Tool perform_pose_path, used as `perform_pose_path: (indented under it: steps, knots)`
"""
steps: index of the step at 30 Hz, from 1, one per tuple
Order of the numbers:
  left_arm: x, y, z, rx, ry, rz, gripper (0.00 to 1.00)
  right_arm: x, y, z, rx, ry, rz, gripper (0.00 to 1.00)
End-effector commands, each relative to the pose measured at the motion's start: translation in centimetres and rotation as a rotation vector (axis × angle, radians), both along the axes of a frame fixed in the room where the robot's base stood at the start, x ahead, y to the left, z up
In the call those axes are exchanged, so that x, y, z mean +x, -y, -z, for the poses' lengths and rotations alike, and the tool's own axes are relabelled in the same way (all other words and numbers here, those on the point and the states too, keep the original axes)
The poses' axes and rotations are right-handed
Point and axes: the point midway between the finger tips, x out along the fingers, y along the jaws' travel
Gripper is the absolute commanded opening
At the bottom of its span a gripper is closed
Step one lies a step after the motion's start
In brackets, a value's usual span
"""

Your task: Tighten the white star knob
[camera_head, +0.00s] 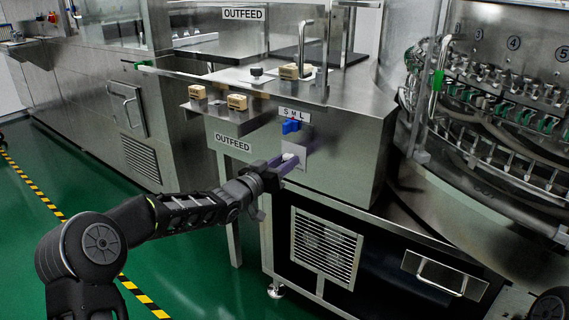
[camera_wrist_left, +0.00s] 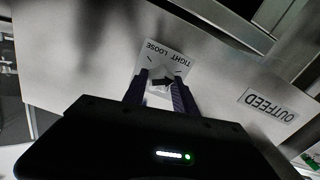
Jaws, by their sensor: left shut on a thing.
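The white star knob (camera_head: 288,157) sits on a pale label plate on the front face of the steel outfeed cabinet. My left gripper (camera_head: 283,162) reaches it from the left, with its dark fingers shut on the knob. In the left wrist view the fingers (camera_wrist_left: 160,88) stand on both sides of the knob and hide much of it. The label plate (camera_wrist_left: 168,62) above the fingers reads TIGHT and LOOSE, upside down, with a black arrow mark near the knob. The knob's exact turn angle cannot be told. My right gripper is not in view.
A blue knob (camera_head: 291,127) under an S M L label is just above the plate. Small cardboard boxes (camera_head: 237,102) lie on the outfeed shelf. A vented panel (camera_head: 325,247) and a drawer handle (camera_head: 441,277) are below. Green floor at the left is clear.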

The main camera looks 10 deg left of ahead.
Motion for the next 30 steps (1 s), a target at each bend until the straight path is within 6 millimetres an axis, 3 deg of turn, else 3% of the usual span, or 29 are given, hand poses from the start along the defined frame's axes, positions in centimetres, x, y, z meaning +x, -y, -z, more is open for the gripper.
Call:
perform_pose_path:
  steps: [4,5,12,23,30]
  knots:
    - [0.0,0.0,0.2,0.003,-0.003,0.001,0.0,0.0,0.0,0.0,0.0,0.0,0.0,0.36]
    - [0.0,0.0,0.2,0.003,-0.003,0.001,0.34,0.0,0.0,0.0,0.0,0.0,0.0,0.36]
    - [0.0,0.0,0.1,0.001,-0.002,0.0,0.54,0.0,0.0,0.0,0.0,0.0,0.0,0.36]
    - [-0.4,-0.2,0.0,0.0,-0.001,-0.001,0.55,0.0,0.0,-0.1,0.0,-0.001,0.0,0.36]
    - [-3.2,-1.4,-0.2,0.001,-0.002,-0.003,0.55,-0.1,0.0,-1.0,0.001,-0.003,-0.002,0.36]
